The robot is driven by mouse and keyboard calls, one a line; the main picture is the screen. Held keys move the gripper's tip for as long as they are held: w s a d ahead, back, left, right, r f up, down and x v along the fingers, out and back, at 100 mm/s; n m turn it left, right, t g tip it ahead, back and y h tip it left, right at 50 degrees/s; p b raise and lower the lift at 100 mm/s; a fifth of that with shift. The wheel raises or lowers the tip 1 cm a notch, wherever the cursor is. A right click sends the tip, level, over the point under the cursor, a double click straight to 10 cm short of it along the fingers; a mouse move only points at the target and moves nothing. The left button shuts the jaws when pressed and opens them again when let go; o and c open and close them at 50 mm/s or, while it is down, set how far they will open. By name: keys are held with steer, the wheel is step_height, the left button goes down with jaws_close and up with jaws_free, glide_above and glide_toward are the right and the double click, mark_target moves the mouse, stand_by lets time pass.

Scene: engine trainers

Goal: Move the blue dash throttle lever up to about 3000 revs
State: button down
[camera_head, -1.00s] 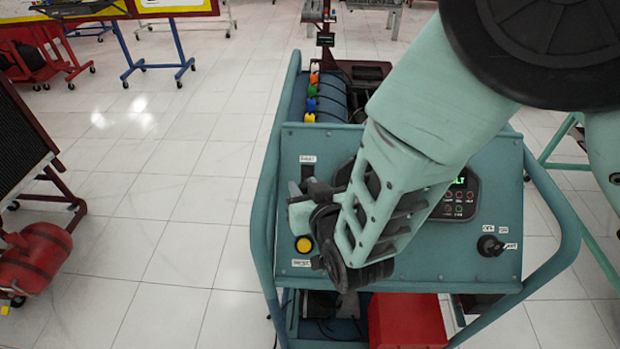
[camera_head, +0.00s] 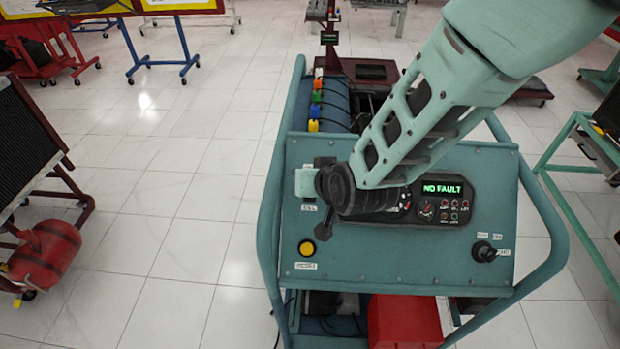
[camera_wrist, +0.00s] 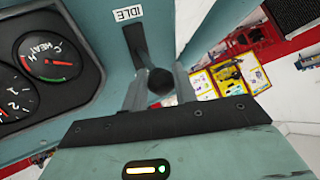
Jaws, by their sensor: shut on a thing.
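In the wrist view my gripper (camera_wrist: 159,92) is shut on the throttle lever (camera_wrist: 160,82). Its round knob looks dark between the two fingertips, and its blue colour does not show. The lever's slot (camera_wrist: 136,48) runs away from the knob toward the IDLE label (camera_wrist: 127,13). In the head view my gripper (camera_head: 307,183) is over the upper left of the teal dash panel (camera_head: 400,255), and my wrist hides the lever. The rev gauge (camera_wrist: 14,95) is cut off at the wrist view's left edge, so its full reading cannot be told.
A lit display (camera_head: 443,189) reads NO FAULT. A yellow button (camera_head: 306,248) sits at the panel's lower left and a black key switch (camera_head: 485,251) at its lower right. A teal tube frame (camera_head: 550,225) surrounds the panel. Open tiled floor lies to the left.

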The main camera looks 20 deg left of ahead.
steer(key=shift+s+a, duration=0.15)
steer(key=shift+a, duration=0.05)
steer(key=c, duration=1.2)
jaws_free()
steer(key=shift+o, duration=0.2)
steer(key=shift+d, duration=0.15)
steer(key=b+v, duration=0.3)
steer(key=v, duration=1.4)
steer(key=shift+r, duration=0.2)
steer(key=shift+d, duration=0.15)
steer(key=s+d+n+g+h, duration=0.1)
steer(key=s+d+g+h, duration=0.2)
steer(key=d, duration=0.6)
steer(key=s+d+n+g+h, duration=0.1)
steer(key=s+d+g+h, duration=0.2)
steer(key=s+d, duration=0.5)
steer(key=shift+d+f+n+g, duration=0.3)
steer(key=shift+d+f+g, duration=0.15)
steer(key=shift+d, duration=0.65)
